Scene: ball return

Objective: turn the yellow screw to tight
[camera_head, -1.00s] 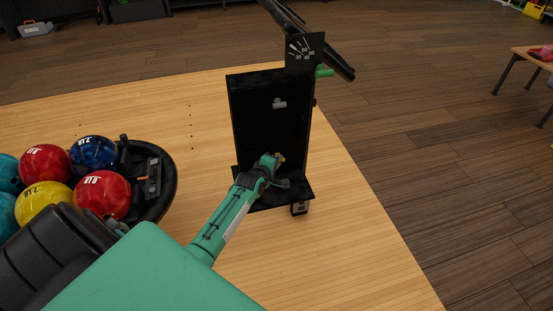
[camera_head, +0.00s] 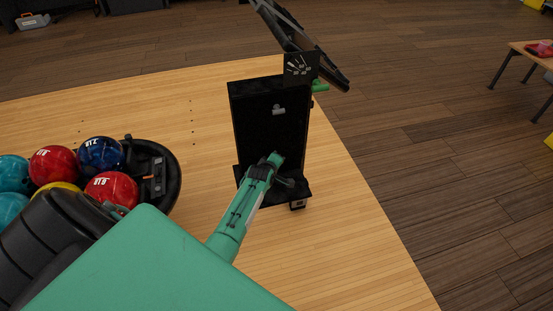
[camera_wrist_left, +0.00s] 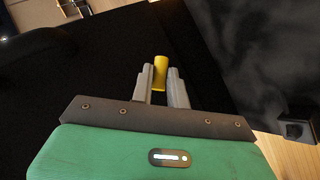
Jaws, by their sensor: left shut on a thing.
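The yellow screw (camera_wrist_left: 161,70) shows in the left wrist view as a short yellow cylinder between the fingers of my left gripper (camera_wrist_left: 161,82). The gripper is shut on it. In the head view my left gripper (camera_head: 276,163) is at the lower part of an upright black panel (camera_head: 270,130), and the yellow screw is hidden there. A small black plate with white scale marks (camera_head: 300,69) stands at the panel's top right.
A black round tray (camera_head: 170,190) with several coloured balls is at the left, partly behind my arm. A dark bar (camera_head: 312,50) rises behind the panel. The wooden surface (camera_head: 345,240) right of the panel is clear. A small table (camera_head: 515,48) stands far right.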

